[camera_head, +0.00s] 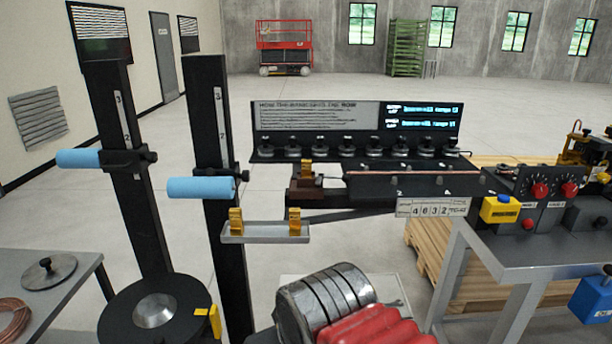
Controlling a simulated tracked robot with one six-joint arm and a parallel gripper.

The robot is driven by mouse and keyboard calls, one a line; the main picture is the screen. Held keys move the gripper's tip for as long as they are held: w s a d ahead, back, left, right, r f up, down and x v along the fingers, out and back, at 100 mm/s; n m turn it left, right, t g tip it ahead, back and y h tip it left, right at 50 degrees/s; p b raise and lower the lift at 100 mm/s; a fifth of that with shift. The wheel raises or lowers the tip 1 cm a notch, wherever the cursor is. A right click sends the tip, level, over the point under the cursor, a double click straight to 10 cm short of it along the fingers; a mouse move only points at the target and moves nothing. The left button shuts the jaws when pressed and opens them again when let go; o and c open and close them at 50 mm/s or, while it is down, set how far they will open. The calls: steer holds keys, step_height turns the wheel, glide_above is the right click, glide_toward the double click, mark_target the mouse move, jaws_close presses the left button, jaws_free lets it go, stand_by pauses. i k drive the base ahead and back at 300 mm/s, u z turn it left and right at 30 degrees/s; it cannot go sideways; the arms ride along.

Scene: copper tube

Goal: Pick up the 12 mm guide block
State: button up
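Two small golden-yellow blocks stand upright on a narrow grey shelf (265,232) in front of the right-hand black post. One block (236,221) is at the shelf's left end and the other block (295,221) is at its right end. A similar yellow piece (307,171) sits on a brown fixture at the left of the black bench. I cannot read any size mark, so I cannot tell which is the 12 mm guide block. I cannot make out my gripper in this view.
Two black posts with blue handles (201,188) rise at the left. A round black base (152,312) stands in front. A ribbed grey and red object (345,308) fills the bottom centre. A control table (560,250) stands right, with a wooden pallet (440,262) behind.

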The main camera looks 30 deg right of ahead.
mark_target(306, 163)
steer(key=u, duration=3.4)
steer(key=k, duration=1.25)
steer(key=z, duration=0.25)
